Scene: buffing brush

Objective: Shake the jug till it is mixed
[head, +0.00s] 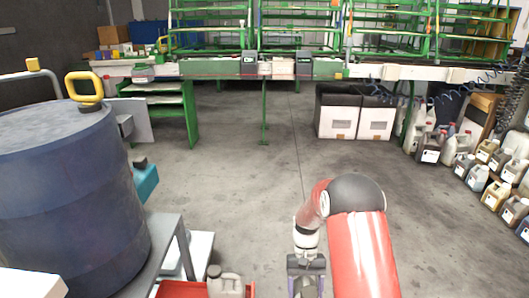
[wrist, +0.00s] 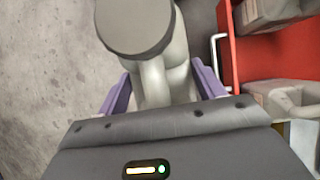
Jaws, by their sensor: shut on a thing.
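In the wrist view, a pale grey jug (wrist: 178,55) with a broad dark grey cap (wrist: 135,25) is between the purple fingers of my gripper (wrist: 163,86). The gripper is shut on the jug near its handle and neck. Most of the jug's body is hidden below the cap and gripper. In the head view, my gripper (head: 306,280) is at the bottom edge, right of the red crate; the held jug cannot be made out there.
A red crate (head: 183,290) with a jug (head: 226,284) stands left of my gripper; its red side (wrist: 238,50) shows in the wrist view. A large blue drum (head: 70,200) stands left. Many containers line the right wall. The middle floor (head: 240,170) is clear.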

